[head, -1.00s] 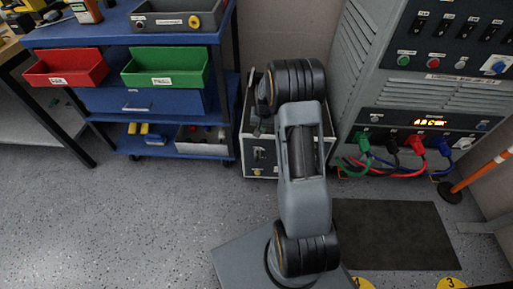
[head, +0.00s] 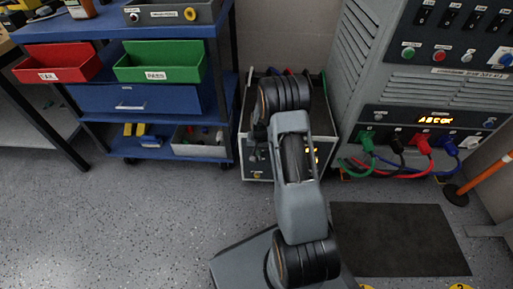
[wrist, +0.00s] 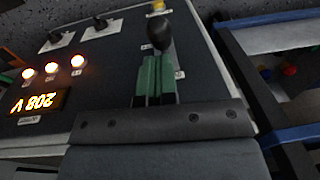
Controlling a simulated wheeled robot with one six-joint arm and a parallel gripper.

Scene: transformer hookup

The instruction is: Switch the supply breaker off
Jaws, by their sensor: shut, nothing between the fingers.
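In the wrist view a dark panel carries a lever with a black ball knob (wrist: 160,31); its label is too small to read, so I cannot tell for sure that it is the supply breaker. My gripper (wrist: 155,62), with green fingers, is shut and empty. Its fingertips point at the lever just below the knob; I cannot tell whether they touch. In the head view my arm hides the gripper and part of the floor-standing supply box (head: 256,170).
A grey cabinet (head: 400,95) with switches and coloured cables (head: 400,165) stands right of the box. A blue cart (head: 140,98) with red and green bins stands left. Two toggle switches (wrist: 100,22) sit on the panel. Floor around a dark mat (head: 395,238) is mostly clear.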

